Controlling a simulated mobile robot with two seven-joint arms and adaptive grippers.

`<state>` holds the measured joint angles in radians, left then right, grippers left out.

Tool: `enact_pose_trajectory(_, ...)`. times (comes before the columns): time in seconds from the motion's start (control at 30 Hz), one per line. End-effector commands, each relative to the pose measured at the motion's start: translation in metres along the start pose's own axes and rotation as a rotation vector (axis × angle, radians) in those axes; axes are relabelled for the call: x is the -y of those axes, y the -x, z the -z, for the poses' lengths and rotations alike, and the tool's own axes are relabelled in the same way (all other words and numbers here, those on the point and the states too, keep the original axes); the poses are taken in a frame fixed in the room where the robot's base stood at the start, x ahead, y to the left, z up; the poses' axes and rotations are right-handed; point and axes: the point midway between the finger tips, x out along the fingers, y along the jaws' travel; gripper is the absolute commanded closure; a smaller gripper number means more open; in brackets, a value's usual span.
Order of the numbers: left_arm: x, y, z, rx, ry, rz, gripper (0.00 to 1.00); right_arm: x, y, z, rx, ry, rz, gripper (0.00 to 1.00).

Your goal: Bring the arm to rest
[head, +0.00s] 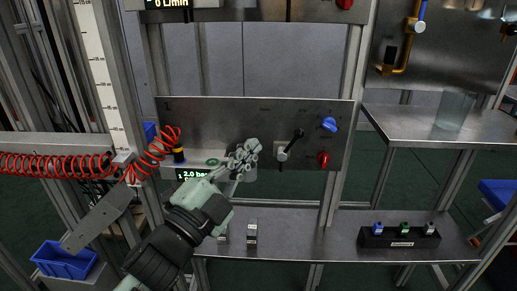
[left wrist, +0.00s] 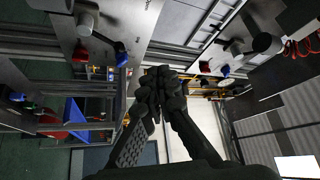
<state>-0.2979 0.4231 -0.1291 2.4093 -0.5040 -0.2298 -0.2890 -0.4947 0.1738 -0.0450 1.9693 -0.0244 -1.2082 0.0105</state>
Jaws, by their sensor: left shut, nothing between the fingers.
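My left gripper (head: 243,157) is in front of the lower steel panel (head: 225,120), its arm coming up from the bottom left. Its fingers are shut with nothing visible between them. The left wrist view shows the closed dark fingertips (left wrist: 160,88) together. I cannot tell whether they touch the panel. A black lever handle (head: 293,142) is just right of the gripper and appears apart from it. The right gripper is not in view.
The panel also carries a blue knob (head: 329,124) and a red knob (head: 323,159). A red coiled hose (head: 60,164) runs at the left. A glass vessel (head: 454,110) stands on the right shelf. A black holder (head: 399,239) with capped bottles sits on the lower shelf.

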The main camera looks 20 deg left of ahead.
Motion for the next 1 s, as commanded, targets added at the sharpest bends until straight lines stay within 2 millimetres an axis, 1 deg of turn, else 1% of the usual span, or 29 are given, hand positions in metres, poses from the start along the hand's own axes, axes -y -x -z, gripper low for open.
enact_pose_trajectory(0.1, 0.002, 0.003, 0.001, 0.000, 0.000, 0.000, 1.00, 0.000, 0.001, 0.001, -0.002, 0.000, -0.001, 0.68)
enact_pose_trajectory(0.5, 0.002, 0.003, 0.001, 0.000, 0.000, 0.000, 1.00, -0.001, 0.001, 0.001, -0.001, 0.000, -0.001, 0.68)
enact_pose_trajectory(0.57, 0.000, 0.003, -0.001, 0.006, 0.004, -0.003, 1.00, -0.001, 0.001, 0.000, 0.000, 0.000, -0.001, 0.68)
enact_pose_trajectory(0.63, -0.007, 0.003, -0.011, 0.039, 0.024, -0.019, 1.00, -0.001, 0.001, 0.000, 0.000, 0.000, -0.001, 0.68)
enact_pose_trajectory(0.67, -0.013, 0.004, -0.019, 0.063, 0.040, -0.031, 1.00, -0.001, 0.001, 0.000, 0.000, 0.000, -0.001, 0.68)
enact_pose_trajectory(0.73, -0.032, 0.009, -0.044, 0.149, 0.091, -0.072, 1.00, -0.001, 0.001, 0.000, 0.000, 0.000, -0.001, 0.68)
enact_pose_trajectory(0.77, -0.043, 0.012, -0.058, 0.197, 0.120, -0.095, 1.00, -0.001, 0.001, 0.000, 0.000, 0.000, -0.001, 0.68)
enact_pose_trajectory(0.83, -0.075, 0.025, -0.093, 0.328, 0.197, -0.156, 1.00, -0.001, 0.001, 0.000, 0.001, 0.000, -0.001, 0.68)
enact_pose_trajectory(0.87, -0.090, 0.033, -0.108, 0.389, 0.234, -0.184, 1.00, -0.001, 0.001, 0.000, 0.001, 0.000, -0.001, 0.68)
enact_pose_trajectory(0.9, -0.110, 0.045, -0.128, 0.473, 0.281, -0.222, 1.00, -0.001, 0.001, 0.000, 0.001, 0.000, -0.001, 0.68)
enact_pose_trajectory(0.97, -0.141, 0.068, -0.154, 0.597, 0.352, -0.278, 1.00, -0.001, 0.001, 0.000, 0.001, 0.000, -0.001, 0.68)
enact_pose_trajectory(1.0, -0.162, 0.085, -0.170, 0.678, 0.396, -0.315, 1.00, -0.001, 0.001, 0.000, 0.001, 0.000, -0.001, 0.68)
